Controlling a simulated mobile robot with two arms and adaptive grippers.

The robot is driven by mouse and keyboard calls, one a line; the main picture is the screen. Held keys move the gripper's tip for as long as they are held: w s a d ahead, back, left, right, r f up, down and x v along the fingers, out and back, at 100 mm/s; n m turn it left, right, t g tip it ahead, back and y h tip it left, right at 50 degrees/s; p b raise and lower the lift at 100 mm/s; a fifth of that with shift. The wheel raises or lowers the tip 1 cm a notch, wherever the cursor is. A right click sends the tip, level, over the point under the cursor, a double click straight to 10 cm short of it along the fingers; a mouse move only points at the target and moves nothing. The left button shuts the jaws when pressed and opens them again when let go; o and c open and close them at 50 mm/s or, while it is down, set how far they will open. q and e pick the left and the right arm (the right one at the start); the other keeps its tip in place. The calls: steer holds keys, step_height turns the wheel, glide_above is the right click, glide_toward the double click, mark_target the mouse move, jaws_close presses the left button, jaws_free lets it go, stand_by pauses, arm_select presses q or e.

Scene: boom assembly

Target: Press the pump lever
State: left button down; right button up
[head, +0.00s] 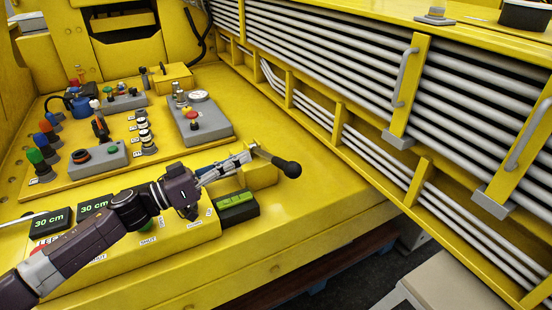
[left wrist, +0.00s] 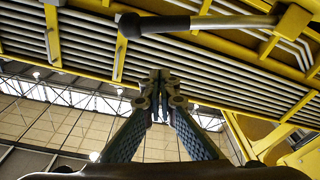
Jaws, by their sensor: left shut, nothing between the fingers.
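The pump lever (head: 288,167) is a grey rod with a black knob, on a yellow mount (head: 262,176) at the front right of the yellow deck. In the left wrist view the lever (left wrist: 205,22) runs across the top, with its knob at the left end. My left gripper (head: 247,158) is beside the rod's mount end in the head view. In the left wrist view its fingertips (left wrist: 160,77) are together, empty, and appear below the lever. I cannot tell whether they touch it. My right gripper is not in view.
A green level box (head: 237,207) sits just under my left wrist. A panel with several knobs and a gauge box (head: 201,119) stands behind. Black "30 cm" displays (head: 97,206) are at the left. A yellow frame with stacked grey pipes (head: 330,60) borders the right.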

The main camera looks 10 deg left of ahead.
arm_select(q)
steer(key=shift+d, duration=0.1)
steer(key=r+p, duration=0.2)
steer(key=p, duration=0.2)
glide_above(278, 160)
steer(key=shift+f, duration=0.1)
steer(key=f, duration=0.1)
steer(key=s+f, duration=0.2)
steer(key=f, duration=0.1)
steer(key=shift+f, duration=0.1)
